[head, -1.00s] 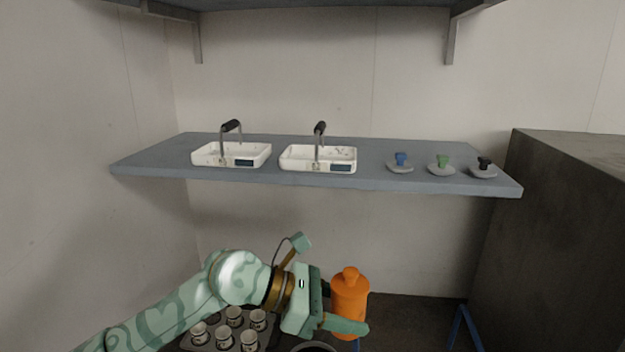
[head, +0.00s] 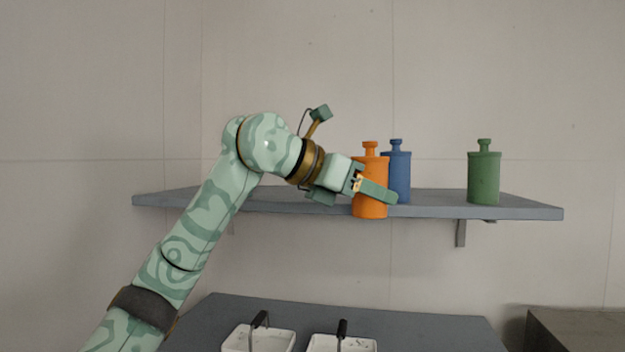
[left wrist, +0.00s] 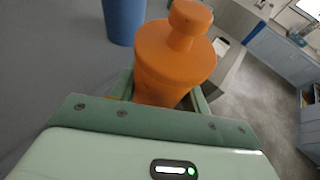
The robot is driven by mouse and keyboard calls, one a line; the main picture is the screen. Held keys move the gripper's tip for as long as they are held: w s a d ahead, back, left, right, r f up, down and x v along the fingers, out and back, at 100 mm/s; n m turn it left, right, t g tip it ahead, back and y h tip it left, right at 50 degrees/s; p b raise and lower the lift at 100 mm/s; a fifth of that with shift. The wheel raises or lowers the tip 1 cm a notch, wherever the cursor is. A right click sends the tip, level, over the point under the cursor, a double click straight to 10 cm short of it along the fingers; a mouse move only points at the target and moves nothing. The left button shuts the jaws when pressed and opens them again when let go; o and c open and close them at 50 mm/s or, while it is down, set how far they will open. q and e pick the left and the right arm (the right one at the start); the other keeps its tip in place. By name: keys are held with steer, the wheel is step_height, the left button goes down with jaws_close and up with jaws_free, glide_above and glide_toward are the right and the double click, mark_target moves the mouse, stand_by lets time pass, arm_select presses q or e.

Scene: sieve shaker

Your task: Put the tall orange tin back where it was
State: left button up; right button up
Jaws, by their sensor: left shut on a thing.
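The tall orange tin (head: 370,172) has a narrow neck and a knobbed top. My left gripper (head: 376,189) is shut on its body and holds it upright. In the head view the tin is in front of the upper shelf (head: 300,200), its base a little below the shelf's front edge. In the left wrist view the orange tin (left wrist: 172,60) stands between the fingers, its lower part hidden by the gripper. The right gripper does not show.
A tall blue tin (head: 399,170) stands on the upper shelf just behind the orange one. A green tin (head: 484,176) stands farther right, with free shelf between. Two white trays with handles (head: 258,338) (head: 342,343) sit on the lower shelf (head: 430,330).

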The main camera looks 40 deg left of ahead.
arm_select(q)
steer(key=s+a+r+n+t+y+p, duration=0.1)
steer(key=s+a+r+p, duration=0.1)
steer(key=r, duration=0.5)
steer(key=s+a+r+n+y+p, duration=0.1)
steer(key=s+a+r+p, duration=0.15)
steer(key=r, duration=0.45)
steer(key=w+a+f, duration=0.2)
steer(key=a+f, duration=0.1)
steer(key=w+a+f+p, duration=0.1)
steer(key=w+a+f, duration=0.5)
steer(key=a, duration=0.1)
steer(key=f, duration=0.3)
steer(key=shift+w+a+f+p, duration=0.1)
steer(key=shift+w+a+p, duration=0.15)
steer(key=shift+p, duration=0.1)
steer(key=shift+f, duration=0.3)
steer(key=shift+f, duration=0.1)
steer(key=o, duration=0.8)
steer(key=shift+o, duration=1)
